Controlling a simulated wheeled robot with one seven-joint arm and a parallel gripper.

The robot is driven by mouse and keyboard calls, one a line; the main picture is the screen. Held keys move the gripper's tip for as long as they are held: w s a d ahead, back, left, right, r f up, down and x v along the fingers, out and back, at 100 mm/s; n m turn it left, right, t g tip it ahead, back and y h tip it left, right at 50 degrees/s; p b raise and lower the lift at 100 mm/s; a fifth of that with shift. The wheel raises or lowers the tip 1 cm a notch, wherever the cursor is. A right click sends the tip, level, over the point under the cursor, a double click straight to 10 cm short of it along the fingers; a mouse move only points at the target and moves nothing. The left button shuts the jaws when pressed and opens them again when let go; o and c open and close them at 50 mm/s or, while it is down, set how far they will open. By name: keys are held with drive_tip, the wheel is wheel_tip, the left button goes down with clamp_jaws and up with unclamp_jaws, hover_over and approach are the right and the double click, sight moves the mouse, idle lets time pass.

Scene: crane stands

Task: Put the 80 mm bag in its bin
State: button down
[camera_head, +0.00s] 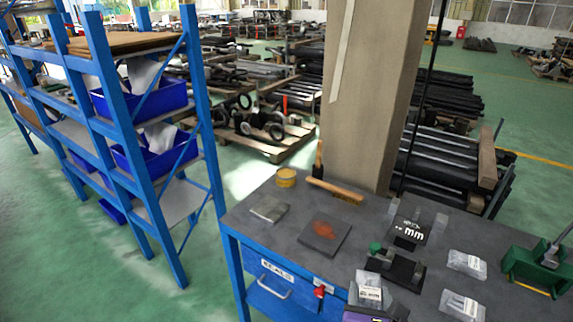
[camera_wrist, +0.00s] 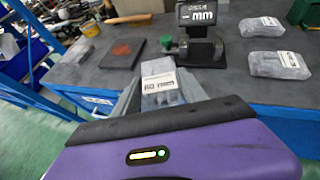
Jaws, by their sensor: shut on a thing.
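My gripper, with its purple body, is shut on a clear bag with a white label, seen in the wrist view (camera_wrist: 160,85) and at the front edge of the bench in the head view (camera_head: 369,290). The label is too small to read surely, so I cannot tell its size. Two similar labelled bags lie on the bench at the right, the rear one (camera_head: 466,263) and the front one (camera_head: 462,305). Blue bins stand on the blue rack at the left: an upper bin (camera_head: 165,97) and a lower bin (camera_head: 170,157), with pale sheets inside. I see no readable size labels on them.
The grey bench (camera_head: 255,240) also holds a gauge with a display (camera_head: 410,228), a dark plate with a rusty patch (camera_head: 324,233), a brush (camera_head: 335,190), a yellow tin (camera_head: 287,177) and a green vise (camera_head: 535,265). A pillar (camera_head: 368,100) stands behind. Green floor lies open between rack and bench.

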drive_tip(key=shift+d, duration=0.35)
drive_tip(key=shift+a, duration=0.1)
